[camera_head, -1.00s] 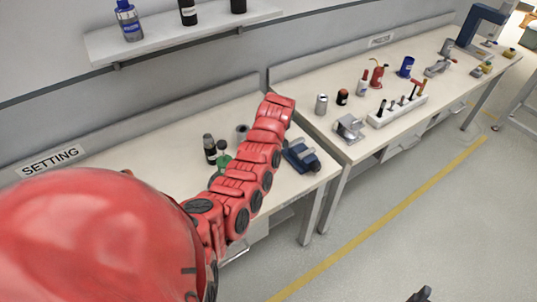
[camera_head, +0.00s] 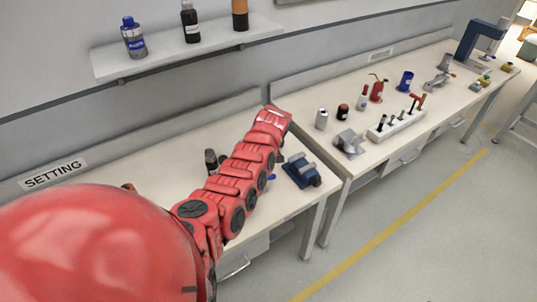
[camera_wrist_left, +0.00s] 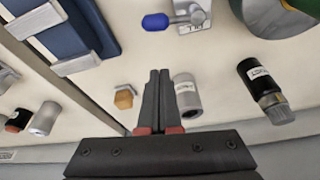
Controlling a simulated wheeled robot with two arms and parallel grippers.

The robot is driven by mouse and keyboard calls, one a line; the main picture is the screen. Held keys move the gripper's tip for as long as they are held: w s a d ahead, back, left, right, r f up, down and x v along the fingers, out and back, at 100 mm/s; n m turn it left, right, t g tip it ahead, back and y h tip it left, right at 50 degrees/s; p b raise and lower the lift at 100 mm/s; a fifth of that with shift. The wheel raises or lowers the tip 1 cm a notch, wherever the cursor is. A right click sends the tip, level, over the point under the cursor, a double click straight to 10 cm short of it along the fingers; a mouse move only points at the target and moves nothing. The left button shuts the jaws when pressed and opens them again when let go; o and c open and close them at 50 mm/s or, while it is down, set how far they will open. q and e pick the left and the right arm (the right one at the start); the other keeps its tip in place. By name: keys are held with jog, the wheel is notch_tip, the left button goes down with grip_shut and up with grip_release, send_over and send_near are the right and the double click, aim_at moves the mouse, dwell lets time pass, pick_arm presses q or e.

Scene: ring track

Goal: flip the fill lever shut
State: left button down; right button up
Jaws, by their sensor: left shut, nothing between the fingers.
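The fill lever is a small valve with a blue knob (camera_wrist_left: 155,22) and a metal body (camera_wrist_left: 190,14), at the top of the left wrist view beside an upside-down label. A bit of its blue (camera_head: 271,177) shows beside my arm in the head view. My left gripper (camera_wrist_left: 159,72) is shut and empty. In the wrist view its fingertips point towards the lever, with a gap of bench between them. In the head view my red left arm hides that gripper. My right gripper is not clearly visible.
A blue vise (camera_head: 301,172) stands right of my arm. In the wrist view a grey cylinder (camera_wrist_left: 186,95), a dark bottle (camera_wrist_left: 262,88) and a brass hex piece (camera_wrist_left: 124,97) stand near the fingers. A shelf (camera_head: 185,48) with bottles hangs above.

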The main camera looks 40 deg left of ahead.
pick_arm(q)
jog(key=b+x, duration=0.6)
jog(key=x, duration=0.1)
jog(key=shift+f, duration=0.2)
jog(key=d+p, duration=0.1)
jog(key=p, duration=0.1)
jog(key=s+r+p, duration=0.1)
jog(key=p, duration=0.2)
jog(key=shift+s+d+r, duration=0.2)
jog(key=shift+d+r, duration=0.15)
jog(key=shift+d+f, duration=0.2)
jog(key=shift+d, duration=0.05)
jog(key=shift+s+d+r, duration=0.1)
jog(key=shift+s+d, duration=0.05)
jog(key=shift+d, duration=0.2)
jog(key=shift+s+d, duration=0.2)
jog(key=shift+s, duration=0.05)
jog(key=shift+f, duration=0.2)
